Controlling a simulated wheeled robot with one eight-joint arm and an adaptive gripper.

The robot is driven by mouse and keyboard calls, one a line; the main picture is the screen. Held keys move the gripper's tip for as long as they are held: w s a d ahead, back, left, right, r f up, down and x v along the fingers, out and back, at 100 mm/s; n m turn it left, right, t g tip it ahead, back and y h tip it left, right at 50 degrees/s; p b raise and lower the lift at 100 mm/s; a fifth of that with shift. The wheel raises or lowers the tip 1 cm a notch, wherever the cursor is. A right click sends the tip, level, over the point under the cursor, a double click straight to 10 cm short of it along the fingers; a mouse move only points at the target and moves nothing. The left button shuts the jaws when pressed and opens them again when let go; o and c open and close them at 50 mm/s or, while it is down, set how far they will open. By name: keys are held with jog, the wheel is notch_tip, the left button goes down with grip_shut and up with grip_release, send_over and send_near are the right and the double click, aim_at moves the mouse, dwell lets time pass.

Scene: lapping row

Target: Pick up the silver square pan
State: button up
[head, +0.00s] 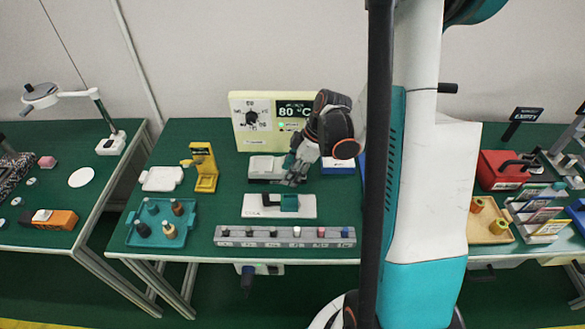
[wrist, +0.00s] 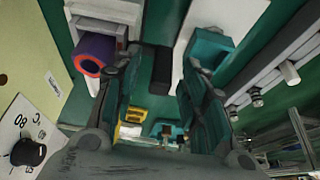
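A pale, squarish, shallow pan with lugs at its edges (head: 162,179) lies flat on the green table, left of the yellow stand. It looks more whitish than silver, and I see no other clear match. In the wrist view a small pale patch (wrist: 129,131) beyond the fingers may be it. My gripper (head: 295,178) is low over the middle of the table, beside the grey machine and well right of the pan.
The yellow stand (head: 204,167) is between gripper and pan. A teal tray (head: 140,236) with bottles is in front of the pan. The grey machine (head: 266,168), white fixture (head: 254,211), long grey rack (head: 232,238) and temperature box (head: 262,143) crowd the gripper. My arm hides the table's right part.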

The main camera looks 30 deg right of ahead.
jog(key=shift+c, duration=0.6)
grip_shut()
jog(key=shift+r, duration=0.15)
